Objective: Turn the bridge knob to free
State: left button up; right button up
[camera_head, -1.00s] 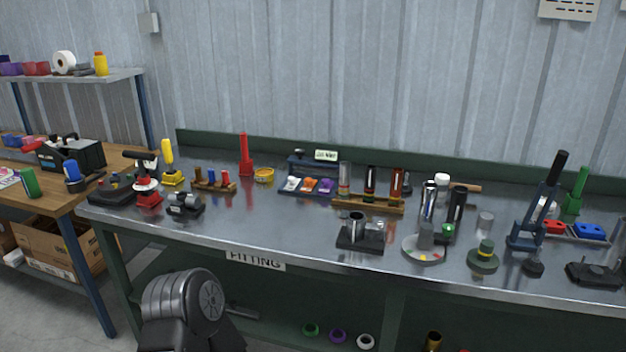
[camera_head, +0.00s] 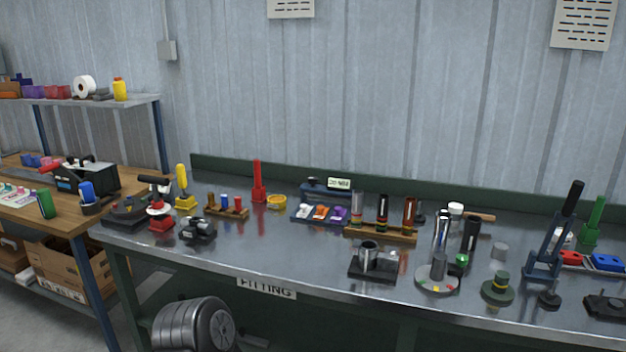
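No part is labelled as the bridge knob, and I cannot tell for certain which one it is. A round pale dial plate (camera_head: 436,286) with coloured marks and an upright grey block (camera_head: 438,264) stands near the bench's front edge, right of centre. Knob positions are too small to read.
The steel bench (camera_head: 310,258) is crowded. A dark block with a metal cup (camera_head: 372,262), a wooden rack of tubes (camera_head: 380,233) and a blue lever press (camera_head: 545,250) stand on it. A wooden table (camera_head: 70,214) is at left. Bare steel lies at front left.

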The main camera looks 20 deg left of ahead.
aim_at(312, 180)
jog(key=i+j, duration=0.1)
jog(key=j, duration=1.15)
jog(key=i+j, duration=0.15)
jog(key=j, duration=0.45)
jog(key=j+z, duration=0.3)
jog(key=z, duration=0.95)
